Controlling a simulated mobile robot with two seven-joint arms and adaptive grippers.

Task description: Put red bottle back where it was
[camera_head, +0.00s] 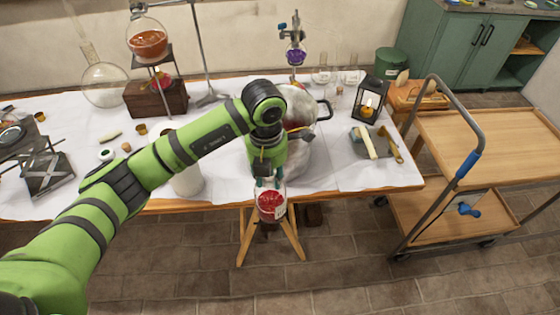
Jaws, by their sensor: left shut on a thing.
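My left gripper (267,181) comes down at the front edge of the white-covered table (220,195). It is shut on the red bottle (270,204), a clear container with red contents. The bottle is upright and shows just in front of the table edge, with the floor and a wooden trestle leg behind it. The gripper covers the top of the bottle. My right gripper is not in view.
Behind the gripper stands a large round metal vessel (299,160). A white container (187,180) stands left of the gripper. A wooden cart (440,210) stands right of the table.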

